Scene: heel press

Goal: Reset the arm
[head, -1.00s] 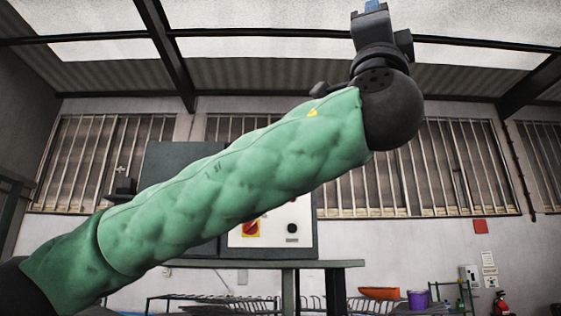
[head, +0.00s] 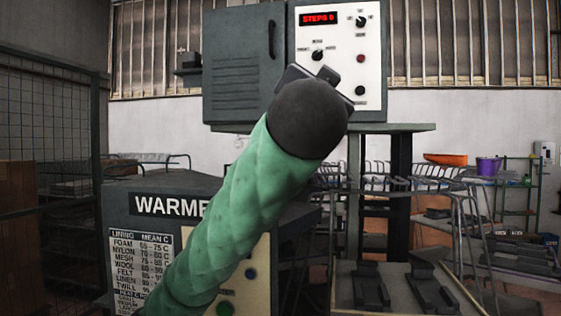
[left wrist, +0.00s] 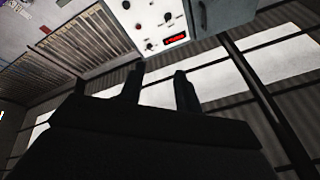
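My left arm, in a quilted green sleeve, rises from the bottom left of the head view, its dark round wrist in front of the control cabinet. The left gripper is mostly hidden behind that wrist. In the left wrist view the left gripper (left wrist: 158,82) has two dark fingers standing apart with nothing between them. The cabinet's white control panel (head: 378,60) has a red display reading "STEPS" and a blurred character, with several knobs and buttons. The panel also shows in the left wrist view (left wrist: 150,22). My right gripper is in neither view.
A grey machine marked "WARME", partly covered by my arm, stands at lower left with a lining chart (head: 135,265). At lower right is a tray table (head: 345,290) with dark shoe-like blocks. An orange bowl (head: 446,159) and purple bucket (head: 488,166) are farther back.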

